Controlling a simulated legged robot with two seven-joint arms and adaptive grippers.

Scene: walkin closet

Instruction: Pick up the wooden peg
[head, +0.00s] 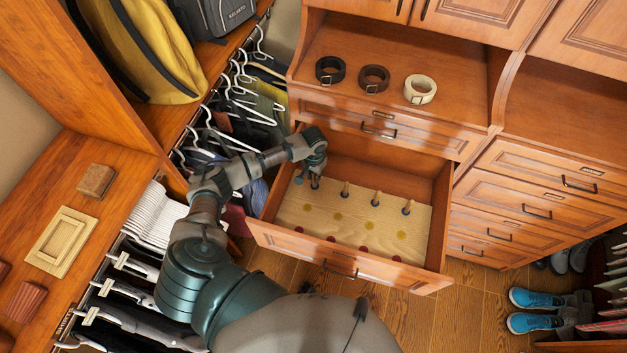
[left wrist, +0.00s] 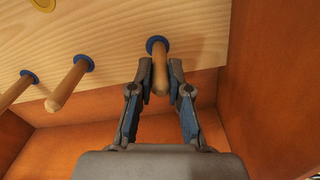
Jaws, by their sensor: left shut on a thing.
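A wooden peg (left wrist: 160,76) stands in a blue-ringed spot at the end of a row on a light wooden board. My left gripper (left wrist: 161,84) is shut on this peg, with one fingertip on each side of it. In the head view, my left gripper (head: 314,180) reaches down into the open drawer at the row's left end and partly hides the peg. Three more pegs stand to its right, the nearest being the second peg (head: 345,190). My right gripper is in neither view.
The board (head: 325,222) lies in an open drawer (head: 350,268) and also bears yellow and red spots. The drawer walls stand close around it. Three rolled belts (head: 374,78) lie on the shelf above. Hanging clothes (head: 262,100) are to the left.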

